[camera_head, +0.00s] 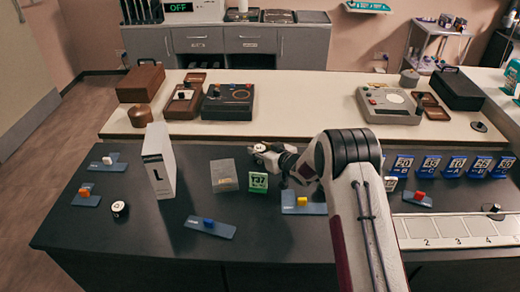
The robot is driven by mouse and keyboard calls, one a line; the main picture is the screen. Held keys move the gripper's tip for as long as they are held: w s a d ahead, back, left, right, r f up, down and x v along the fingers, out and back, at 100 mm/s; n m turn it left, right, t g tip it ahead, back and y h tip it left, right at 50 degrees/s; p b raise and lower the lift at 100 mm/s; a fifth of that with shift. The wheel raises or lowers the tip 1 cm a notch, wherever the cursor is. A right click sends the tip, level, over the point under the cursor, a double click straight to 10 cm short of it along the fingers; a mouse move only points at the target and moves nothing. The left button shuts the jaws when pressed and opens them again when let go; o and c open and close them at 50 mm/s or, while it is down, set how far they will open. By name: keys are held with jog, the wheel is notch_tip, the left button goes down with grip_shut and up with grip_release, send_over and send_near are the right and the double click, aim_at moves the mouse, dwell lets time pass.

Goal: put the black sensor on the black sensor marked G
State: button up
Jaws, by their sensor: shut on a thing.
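My gripper (268,154) is over the middle of the dark table, just behind a small green sign. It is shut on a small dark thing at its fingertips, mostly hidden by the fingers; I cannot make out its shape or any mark. A short black round piece with a pale marked top (120,209) stands on the table at the front left, well apart from the gripper. Its mark is too small to read. Another dark round piece (492,208) sits on the numbered strip at the right. I cannot read a G on either.
A tall white box marked L (159,165) stands left of the gripper. The green sign (258,182) and a grey card (224,175) are close by. Blue plates with coloured blocks, such as the yellow block (302,201), lie around. Blue signs (428,166) stand at right.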

jog(key=o, duration=1.1)
jog(key=shift+f, duration=0.1)
jog(key=shift+o, duration=0.2)
jog(key=shift+r, duration=0.2)
jog(key=shift+s+d+r, duration=0.1)
jog(key=shift+s+d, duration=0.05)
jog(key=shift+s, duration=0.05)
jog(key=v, duration=1.1)
jog(key=shift+s+d, duration=0.15)
jog(key=shift+r, duration=0.1)
